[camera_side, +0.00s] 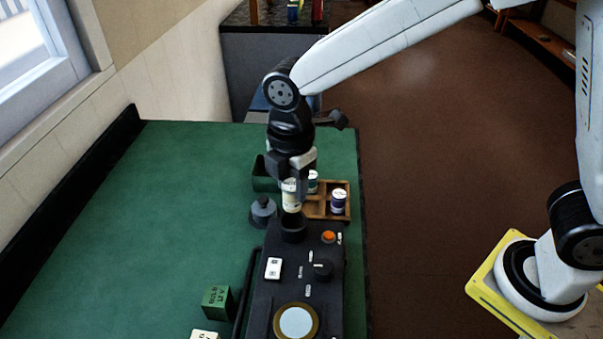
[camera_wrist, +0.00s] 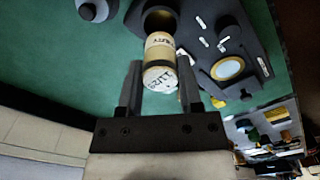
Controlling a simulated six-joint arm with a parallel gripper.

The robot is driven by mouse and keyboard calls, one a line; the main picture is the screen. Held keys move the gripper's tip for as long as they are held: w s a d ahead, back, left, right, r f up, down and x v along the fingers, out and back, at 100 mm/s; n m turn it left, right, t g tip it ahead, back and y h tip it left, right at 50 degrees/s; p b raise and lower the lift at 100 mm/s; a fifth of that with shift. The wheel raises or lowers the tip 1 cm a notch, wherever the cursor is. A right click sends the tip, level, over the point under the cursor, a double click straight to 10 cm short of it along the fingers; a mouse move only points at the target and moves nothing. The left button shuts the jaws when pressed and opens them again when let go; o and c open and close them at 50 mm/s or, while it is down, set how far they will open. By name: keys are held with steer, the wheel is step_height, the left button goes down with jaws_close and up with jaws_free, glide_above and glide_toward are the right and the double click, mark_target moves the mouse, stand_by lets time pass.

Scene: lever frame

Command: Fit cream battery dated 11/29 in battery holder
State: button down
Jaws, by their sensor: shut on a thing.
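A cream battery (camera_side: 291,197) with a dark band is held upright in my gripper (camera_side: 290,181), which is shut on it. In the wrist view the battery (camera_wrist: 159,60) sits between the two fingers of my gripper (camera_wrist: 159,70). Its near end bears handwritten marks that look like a date, but I cannot read them surely. The round black battery holder (camera_side: 293,229) stands on the dark device right below the battery. In the wrist view the holder's opening (camera_wrist: 160,18) lies just beyond the battery's far end. I cannot tell whether the battery's tip is inside the rim.
A wooden tray (camera_side: 326,214) with other batteries (camera_side: 338,201) stands right of the holder. A grey knobbed object (camera_side: 263,212) and a green bin (camera_side: 263,178) stand to the left. The dark device (camera_side: 277,291) has knobs and a dial. A green block (camera_side: 216,301) sits front left.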

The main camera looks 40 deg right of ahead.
mark_target(293, 210)
steer(key=shift+f, duration=0.15)
steer(key=shift+f, duration=2.55)
steer(key=shift+f, duration=0.7)
stand_by(0.4)
jaws_free()
stand_by(0.5)
steer(key=shift+r, duration=0.15)
steer(key=shift+r, duration=2.85)
